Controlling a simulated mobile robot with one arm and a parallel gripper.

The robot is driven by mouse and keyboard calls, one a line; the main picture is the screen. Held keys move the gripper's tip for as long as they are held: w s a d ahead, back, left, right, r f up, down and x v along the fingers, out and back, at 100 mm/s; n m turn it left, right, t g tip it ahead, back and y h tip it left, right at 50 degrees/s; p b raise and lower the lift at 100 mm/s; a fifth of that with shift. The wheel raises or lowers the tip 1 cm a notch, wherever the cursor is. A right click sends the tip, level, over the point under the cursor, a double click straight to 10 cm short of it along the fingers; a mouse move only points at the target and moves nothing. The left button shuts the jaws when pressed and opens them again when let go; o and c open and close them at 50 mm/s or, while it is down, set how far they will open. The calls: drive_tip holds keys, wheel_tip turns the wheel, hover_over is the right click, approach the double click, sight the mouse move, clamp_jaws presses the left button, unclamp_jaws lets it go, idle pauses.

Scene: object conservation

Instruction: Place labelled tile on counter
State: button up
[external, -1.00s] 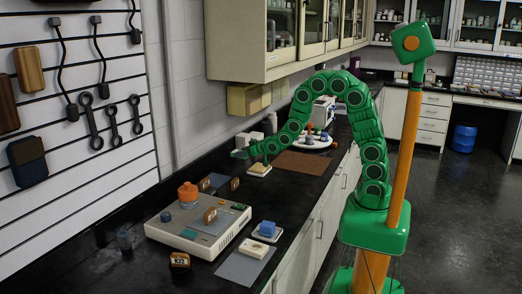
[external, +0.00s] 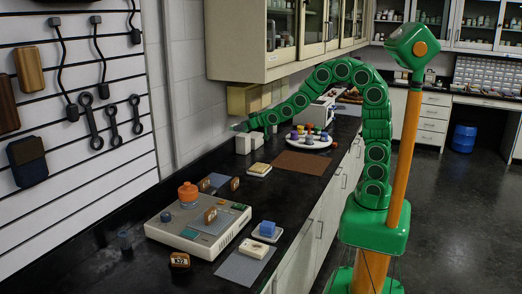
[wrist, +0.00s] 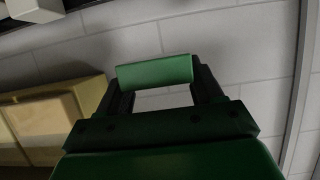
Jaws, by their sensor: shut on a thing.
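My gripper (external: 241,127) is raised above the counter (external: 120,262), near the back wall. In the wrist view my gripper (wrist: 155,85) has a plain green bar-like piece (wrist: 155,72) between its fingertips; no label shows on its visible face. A small brown tile with a pale label (external: 180,260) stands at the front of the counter. Another brown tile (external: 210,215) stands on the grey device (external: 165,232). A third brown tile (external: 235,184) stands behind that device.
A blue block on a white dish (external: 267,230) and a cream block on a grey mat (external: 238,270) are at the front right. A round white tray (external: 325,143) with several small items and a brown mat (external: 302,163) lie farther back. Yellowish boxes hang under the cabinets (external: 243,98).

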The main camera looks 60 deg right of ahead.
drive_tip(key=r, duration=0.5)
drive_tip(key=shift+a+r, duration=0.25)
drive_tip(key=shift+r, duration=0.15)
drive_tip(key=s+a+f+y, duration=0.1)
drive_tip(key=s+a+f, duration=0.15)
drive_tip(key=a, duration=1.05)
drive_tip(key=s+a+f+n, duration=0.1)
drive_tip(key=s+a, duration=0.2)
drive_tip(key=a, duration=1)
drive_tip(key=s+a+f+y, duration=0.1)
drive_tip(key=s+a, duration=0.1)
drive_tip(key=a, duration=1.1)
drive_tip(key=s+a+r+h, duration=0.1)
drive_tip(key=s+a, duration=1.1)
drive_tip(key=a, duration=0.3)
hover_over(243, 271)
wheel_tip(243, 271, down, 15)
drive_tip(key=shift+r+m+h, duration=0.15)
drive_tip(key=shift+m+h, duration=0.15)
drive_tip(key=shift+f, duration=4.75)
drive_tip(key=shift+f, duration=0.1)
